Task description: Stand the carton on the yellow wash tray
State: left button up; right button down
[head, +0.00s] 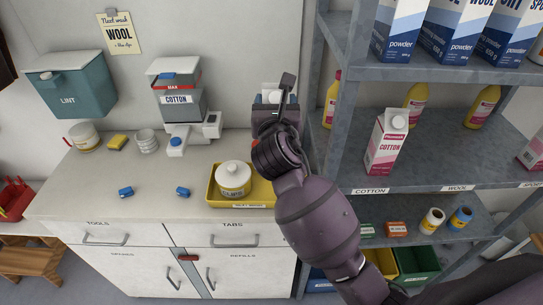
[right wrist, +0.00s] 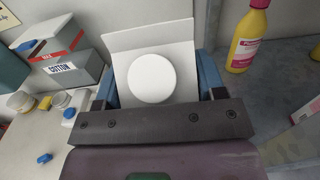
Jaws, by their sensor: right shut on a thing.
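My right gripper (head: 274,108) is shut on a white carton, near the right end of the counter and beside the shelf unit. In the right wrist view, the carton (right wrist: 119,52) sits between the blue fingers, its white top panel and round white cap showing. In the head view my gripper and wrist hide most of it. It shows in the picture above and to the right of the yellow wash tray (head: 212,197). A white lidded jar (head: 233,182) stands on the tray. My left gripper is not in view.
The metal shelf unit (head: 343,180) stands close on the right, with a pink COTTON carton (head: 386,146) and yellow bottles. A grey COTTON dispenser (head: 182,108) stands at the counter's back. Blue pieces (head: 126,192) lie left of the tray; the counter's front left is clear.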

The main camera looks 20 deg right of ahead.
notch_tip(320, 180, down, 10)
jog(key=shift+w+r+b, duration=0.1)
jog(key=shift+b, duration=0.85)
notch_tip(320, 180, down, 4)
jog(key=shift+f+b, duration=0.2)
jog(key=shift+b, duration=0.5)
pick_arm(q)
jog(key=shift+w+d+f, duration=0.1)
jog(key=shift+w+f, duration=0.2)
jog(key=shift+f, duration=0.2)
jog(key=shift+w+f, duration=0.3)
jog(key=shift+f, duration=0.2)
pick_arm(e)
jog(key=shift+r, duration=0.1)
jog(key=c, duration=0.7)
grip_release()
jog(key=shift+f, duration=0.25)
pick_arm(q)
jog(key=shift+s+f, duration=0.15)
pick_arm(e)
jog(key=o, duration=0.5)
jog(key=shift+r, duration=0.2)
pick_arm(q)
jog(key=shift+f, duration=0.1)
pick_arm(e)
jog(key=v, duration=1.2)
